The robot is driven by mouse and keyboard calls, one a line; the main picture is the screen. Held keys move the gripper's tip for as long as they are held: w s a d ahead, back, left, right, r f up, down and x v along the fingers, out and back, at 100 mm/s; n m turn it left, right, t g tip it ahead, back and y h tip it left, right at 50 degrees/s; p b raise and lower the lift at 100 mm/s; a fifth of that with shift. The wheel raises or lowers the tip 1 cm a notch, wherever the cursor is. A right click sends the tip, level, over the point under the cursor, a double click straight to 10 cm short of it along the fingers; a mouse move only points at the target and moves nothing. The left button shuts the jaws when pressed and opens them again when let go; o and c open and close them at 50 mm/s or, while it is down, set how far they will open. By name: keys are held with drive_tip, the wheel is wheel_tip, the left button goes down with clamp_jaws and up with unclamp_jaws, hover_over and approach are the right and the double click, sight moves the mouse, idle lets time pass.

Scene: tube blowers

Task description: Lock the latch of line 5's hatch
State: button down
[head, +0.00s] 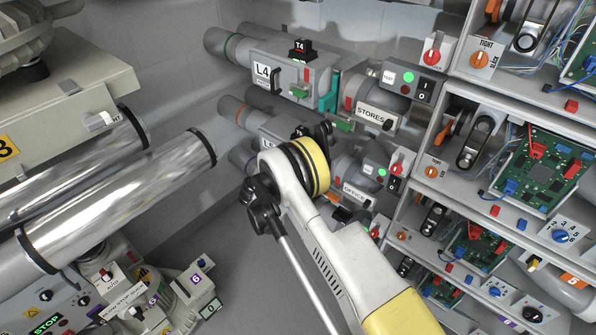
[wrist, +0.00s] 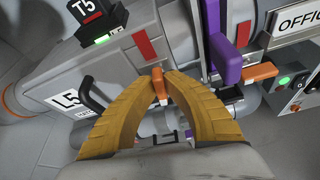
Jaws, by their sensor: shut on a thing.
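Line 5's grey housing shows in the wrist view with its L5 label (wrist: 67,98), a black handle (wrist: 93,97) and a red patch (wrist: 144,44). A small orange latch piece (wrist: 159,88) stands between the fingertips of my gripper (wrist: 160,78). The yellow ribbed fingers are closed in on it from both sides. Its lower end and the latch's seat are partly hidden by the fingers, so I cannot tell whether it is locked. In the head view the L5 label (head: 268,143) is partly covered by my arm, which hides the gripper.
A purple lever (wrist: 225,60) and an orange handle (wrist: 260,71) are close right of the fingers. A black T5 block (wrist: 90,12) is above. Line 4's housing (head: 264,71) lies above line 5. Shelves with circuit boards (head: 543,172) stand at right; shiny pipes (head: 120,200) at left.

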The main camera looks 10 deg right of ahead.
drive_tip(key=shift+m, duration=0.3)
drive_tip(key=m+t, duration=0.1)
drive_tip(key=m, duration=0.1)
drive_tip(key=m+t+y, duration=0.1)
drive_tip(key=shift+s+d+f+m+t, duration=0.1)
drive_tip(key=shift+d+m+t, duration=0.05)
drive_tip(key=shift+m+t, duration=0.25)
drive_tip(key=m+t, duration=0.2)
drive_tip(key=m, duration=0.1)
drive_tip(key=shift+m+y, duration=0.3)
drive_tip(key=shift+m, duration=0.1)
drive_tip(key=c, duration=1.5)
unclamp_jaws()
wheel_tip(320, 180, up, 10)
